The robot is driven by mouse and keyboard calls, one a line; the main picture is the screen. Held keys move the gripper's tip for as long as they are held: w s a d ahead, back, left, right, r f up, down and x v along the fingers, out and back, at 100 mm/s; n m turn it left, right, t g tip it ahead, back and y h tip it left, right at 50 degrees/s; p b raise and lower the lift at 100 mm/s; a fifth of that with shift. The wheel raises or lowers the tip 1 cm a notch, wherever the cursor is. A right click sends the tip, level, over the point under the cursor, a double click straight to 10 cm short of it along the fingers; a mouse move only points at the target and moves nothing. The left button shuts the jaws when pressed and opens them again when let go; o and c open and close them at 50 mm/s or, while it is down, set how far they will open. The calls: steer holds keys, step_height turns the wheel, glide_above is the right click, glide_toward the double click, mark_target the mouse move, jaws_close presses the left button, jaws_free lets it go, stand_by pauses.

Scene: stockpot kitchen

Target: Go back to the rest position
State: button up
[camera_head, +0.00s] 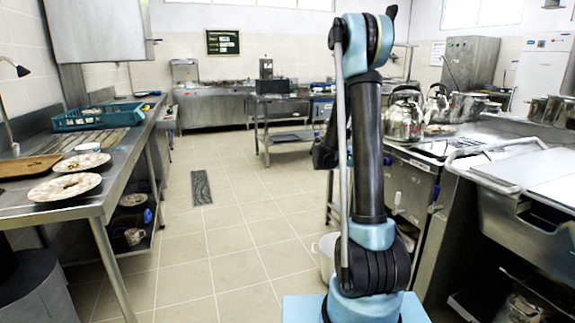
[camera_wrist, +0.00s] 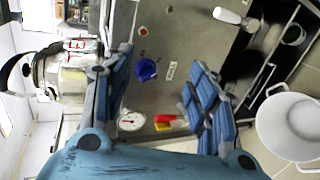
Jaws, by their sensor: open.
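My gripper (camera_wrist: 158,90) shows in the wrist view with its two blue-padded fingers spread wide apart. Nothing is held between them. Behind the gap is a grey metal surface with a blue round knob-like thing (camera_wrist: 146,69), a white dial (camera_wrist: 131,121) and a small red and yellow thing (camera_wrist: 170,122). I cannot tell how far it is from the fingers. In the head view my arm stands upright at the centre right, bent at the top. The gripper itself is hidden behind my arm there.
In the head view, shiny kettles (camera_head: 404,119) stand on the right counter, close beside my arm. A left counter holds plates (camera_head: 64,187) and a blue crate (camera_head: 97,117). A white pot-like vessel (camera_wrist: 290,125) is at the wrist view's right.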

steer(key=s+a+r+m+g+y, duration=0.15)
steer(key=s+y, duration=0.25)
steer(key=s, duration=0.7)
steer(key=s+a+f+y, duration=0.3)
steer(key=s+a, duration=0.2)
steer(key=s, duration=0.5)
steer(key=s+a+f+m+y, duration=0.1)
steer(key=s+a+f+y, duration=0.2)
steer(key=s, duration=0.7)
steer(key=s+a+f+m+y, duration=0.1)
steer(key=s+a+f+y, duration=0.1)
steer(key=s+a, duration=0.5)
steer(key=s+y, duration=0.1)
steer(key=s, duration=0.2)
steer(key=shift+s+a+f+g, duration=0.2)
steer(key=shift+a+f+g, duration=0.1)
steer(key=shift+f+g, duration=0.1)
